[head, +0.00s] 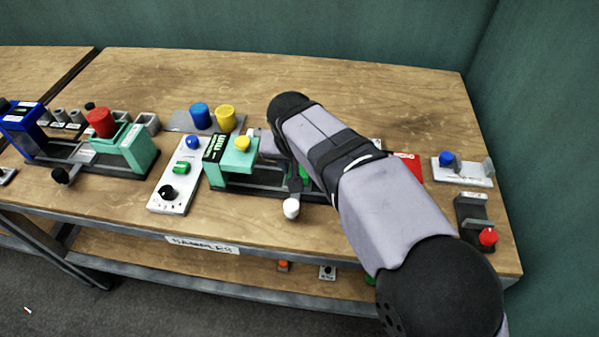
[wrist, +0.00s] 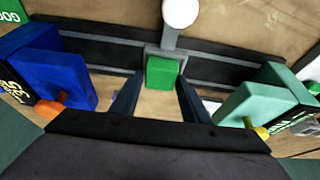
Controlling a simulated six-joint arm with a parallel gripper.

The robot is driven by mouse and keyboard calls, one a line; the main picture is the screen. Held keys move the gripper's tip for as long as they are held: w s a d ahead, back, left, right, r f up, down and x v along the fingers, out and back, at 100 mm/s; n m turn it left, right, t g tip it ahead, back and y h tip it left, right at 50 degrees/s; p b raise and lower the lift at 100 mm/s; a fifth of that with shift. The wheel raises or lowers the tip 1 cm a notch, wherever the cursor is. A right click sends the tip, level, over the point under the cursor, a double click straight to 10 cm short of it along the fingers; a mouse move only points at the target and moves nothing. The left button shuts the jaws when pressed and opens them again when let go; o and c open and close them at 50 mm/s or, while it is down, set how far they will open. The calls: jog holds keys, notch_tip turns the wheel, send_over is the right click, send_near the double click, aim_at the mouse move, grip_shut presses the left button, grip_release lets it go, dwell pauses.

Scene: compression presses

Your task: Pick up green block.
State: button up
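The green block (wrist: 162,73) sits in the wrist view against a grey bracket (wrist: 166,53) on the dark rail of a press, between a blue jaw (wrist: 55,72) and a mint jaw (wrist: 262,103). My gripper (wrist: 161,80) is open, its two dark fingers reaching to either side of the block. I cannot tell whether they touch it. In the head view my arm covers the gripper and much of this press. A bit of green, probably the block, shows beside the arm (head: 304,173).
A white-knobbed lever (head: 291,208) stands at the press front. The mint jaw with yellow knob (head: 242,143) and a control panel (head: 176,182) are to the left. Blue and yellow cylinders (head: 226,118) stand behind. A second press (head: 80,158) is farther left. The back of the table is clear.

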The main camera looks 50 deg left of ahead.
jog(key=c, duration=0.6)
jog(key=shift+o, duration=0.2)
jog(key=shift+r, duration=0.1)
